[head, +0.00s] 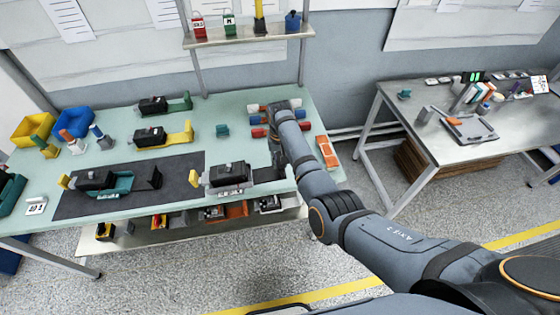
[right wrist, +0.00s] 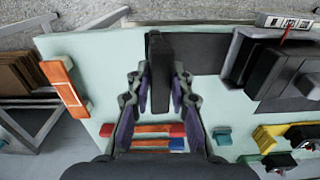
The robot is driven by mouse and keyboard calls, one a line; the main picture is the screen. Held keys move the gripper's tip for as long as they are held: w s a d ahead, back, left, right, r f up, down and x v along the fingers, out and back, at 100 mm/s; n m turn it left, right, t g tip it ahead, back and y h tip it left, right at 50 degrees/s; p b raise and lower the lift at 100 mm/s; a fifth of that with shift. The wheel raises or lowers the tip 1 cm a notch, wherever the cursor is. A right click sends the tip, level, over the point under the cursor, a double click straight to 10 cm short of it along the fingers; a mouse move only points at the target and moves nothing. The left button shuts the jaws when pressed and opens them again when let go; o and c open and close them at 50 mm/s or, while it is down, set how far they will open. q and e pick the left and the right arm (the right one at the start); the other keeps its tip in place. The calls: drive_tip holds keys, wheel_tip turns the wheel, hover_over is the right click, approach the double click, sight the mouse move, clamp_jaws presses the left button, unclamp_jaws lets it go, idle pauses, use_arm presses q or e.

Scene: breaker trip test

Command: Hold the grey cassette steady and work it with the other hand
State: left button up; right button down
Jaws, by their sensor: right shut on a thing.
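The grey cassette (head: 228,188) lies near the front edge of the green-topped bench, at the right end of the dark mat, with a black breaker block (head: 229,174) on it. It also shows at the upper right of the right wrist view (right wrist: 240,52). My right gripper (head: 277,166) is shut on a dark upright block (right wrist: 160,72) beside the cassette's right end. The block stands between both fingers in the right wrist view (right wrist: 159,100). I cannot tell clearly how it joins the cassette. My left gripper is not in view.
Another breaker in a teal cassette (head: 122,186) lies on the mat (head: 80,205). Yellow (head: 180,138) and green (head: 180,104) cassettes lie behind. Red and blue cylinders (head: 258,132) and an orange item (head: 326,152) are near my right arm. A shelf (head: 250,35) stands above the bench's back.

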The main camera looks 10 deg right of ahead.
idle(0.5)
idle(0.3)
drive_tip(key=c, duration=1.2)
unclamp_jaws()
drive_tip(key=shift+o, duration=0.4)
drive_tip(key=shift+s, duration=0.1)
wheel_tip(320, 180, up, 12)
